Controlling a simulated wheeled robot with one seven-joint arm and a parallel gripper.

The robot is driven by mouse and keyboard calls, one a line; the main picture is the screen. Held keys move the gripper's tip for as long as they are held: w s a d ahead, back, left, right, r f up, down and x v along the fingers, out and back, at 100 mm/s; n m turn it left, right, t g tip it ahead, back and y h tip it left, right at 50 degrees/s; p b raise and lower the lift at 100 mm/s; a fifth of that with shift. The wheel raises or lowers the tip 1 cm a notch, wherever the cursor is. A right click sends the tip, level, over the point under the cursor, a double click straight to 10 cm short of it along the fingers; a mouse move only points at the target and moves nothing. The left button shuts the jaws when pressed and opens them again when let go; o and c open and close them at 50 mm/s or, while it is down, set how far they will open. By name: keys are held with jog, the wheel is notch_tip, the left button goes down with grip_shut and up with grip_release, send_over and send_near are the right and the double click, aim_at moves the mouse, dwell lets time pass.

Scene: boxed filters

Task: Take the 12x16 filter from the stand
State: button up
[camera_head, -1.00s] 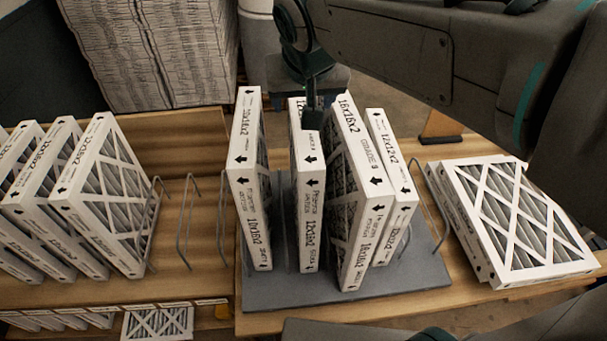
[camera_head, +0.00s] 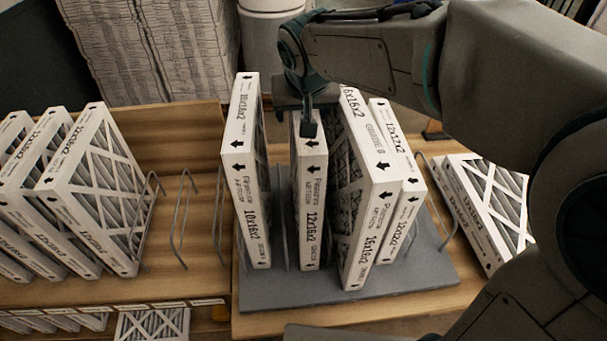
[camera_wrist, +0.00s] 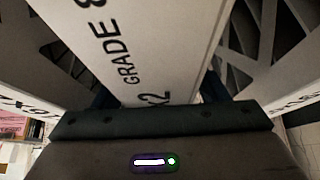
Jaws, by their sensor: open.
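The 12x16 filter (camera_head: 312,205) stands upright on the grey stand (camera_head: 345,291), second from the left, its white edge and printed 12x16x2 label facing the camera. My gripper (camera_head: 309,125) is open at the top of this filter, coming from above and behind; one dark finger shows in front of its upper edge. In the wrist view the white filter edge, printed GRADE 8 (camera_wrist: 130,50), lies between the two dark fingertips, partly hidden below by the gripper body. I cannot tell whether the fingers touch it.
The 10x16x2 filter (camera_head: 247,180) stands close on the left. The 16x16x2 filter (camera_head: 372,190) and the 12x12x2 filter (camera_head: 405,190) stand close on the right. More filters (camera_head: 90,190) fill the left rack; others (camera_head: 485,205) lie at the right. Empty wire dividers (camera_head: 185,220) stand left of the stand.

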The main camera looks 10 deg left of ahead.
jog(key=shift+r, duration=0.1)
grip_shut()
